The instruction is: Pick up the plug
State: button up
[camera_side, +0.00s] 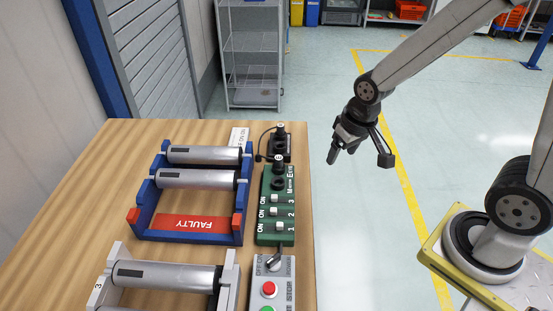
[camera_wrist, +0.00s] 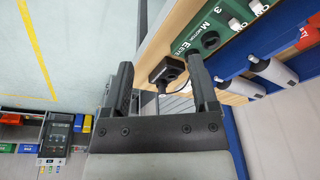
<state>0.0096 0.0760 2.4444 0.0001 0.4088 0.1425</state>
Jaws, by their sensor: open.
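A small black piece (camera_side: 280,146) with a thin dark cable looping at its left sits near the far right edge of the wooden table; I take it for the plug, perhaps seated in a holder. In the wrist view it shows as a dark block (camera_wrist: 168,70) between the finger lines but farther off. The green panel (camera_side: 266,233) is just in front of it, with white switches and round black fittings at its far end. My gripper (camera_side: 360,158) is open and empty, in the air to the right of the table edge. It also shows in the wrist view (camera_wrist: 161,72).
A blue rack (camera_side: 147,203) with silver cylinders and a red FAULTY label stands left of the panel. A nearer grey rack (camera_side: 228,286) and a grey button box (camera_side: 286,287) are in front. A wire shelf (camera_side: 253,55) stands behind.

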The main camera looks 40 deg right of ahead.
jog(key=w+d+m+g, duration=0.1)
jog(key=w+d+m, duration=0.1)
jog(key=w+m, duration=0.95)
jog(key=m+g, duration=0.1)
jog(key=m, duration=0.6)
send_over(281, 125)
notch_tip(281, 125, down, 3)
jog(key=shift+r, duration=0.2)
jog(key=shift+f, duration=3.9)
grip_shut()
